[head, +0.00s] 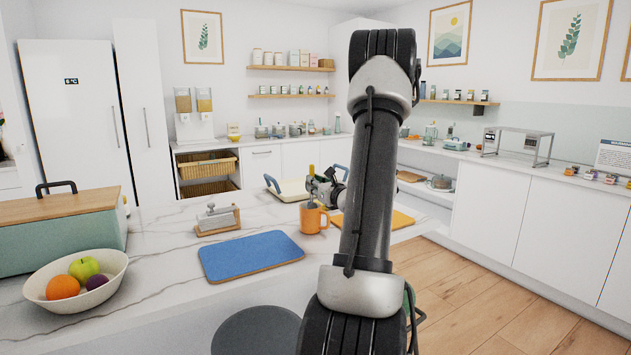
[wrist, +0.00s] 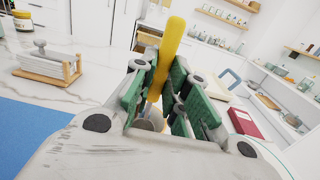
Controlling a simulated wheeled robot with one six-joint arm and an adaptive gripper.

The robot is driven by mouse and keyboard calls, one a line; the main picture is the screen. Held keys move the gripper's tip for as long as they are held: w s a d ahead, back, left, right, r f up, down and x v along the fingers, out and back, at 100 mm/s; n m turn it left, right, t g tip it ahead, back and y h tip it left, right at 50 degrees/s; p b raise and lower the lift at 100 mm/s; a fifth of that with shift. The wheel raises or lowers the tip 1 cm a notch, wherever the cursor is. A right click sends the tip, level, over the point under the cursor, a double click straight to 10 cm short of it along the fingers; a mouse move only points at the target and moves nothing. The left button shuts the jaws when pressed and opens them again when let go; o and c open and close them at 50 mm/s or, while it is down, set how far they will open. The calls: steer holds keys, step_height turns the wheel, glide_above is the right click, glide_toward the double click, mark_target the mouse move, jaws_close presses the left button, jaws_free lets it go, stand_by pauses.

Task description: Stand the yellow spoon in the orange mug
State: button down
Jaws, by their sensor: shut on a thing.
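The orange mug (head: 313,219) stands upright on the marble counter in the head view. The yellow spoon (wrist: 168,48) is upright, slightly tilted in the wrist view, its yellow handle between my green finger pads; its handle top also shows in the head view (head: 311,169). My gripper (wrist: 158,88) is shut on the spoon's handle. In the head view my gripper (head: 314,187) is right above the mug. The spoon's lower end is at the mug's opening, but I cannot tell how deep it reaches. In the wrist view the fingers mostly hide the mug.
A blue mat (head: 250,255) lies left of the mug, with a napkin holder (head: 217,219) behind it. A fruit bowl (head: 78,282) and green bin (head: 62,240) stand at left. A cream tray (head: 290,190) and yellow board (head: 400,219) lie near the mug.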

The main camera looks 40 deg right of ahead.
steer(key=shift+f, duration=0.1)
steer(key=c, duration=1.3)
jaws_free()
steer(key=v, duration=1.2)
steer(key=shift+a, duration=0.1)
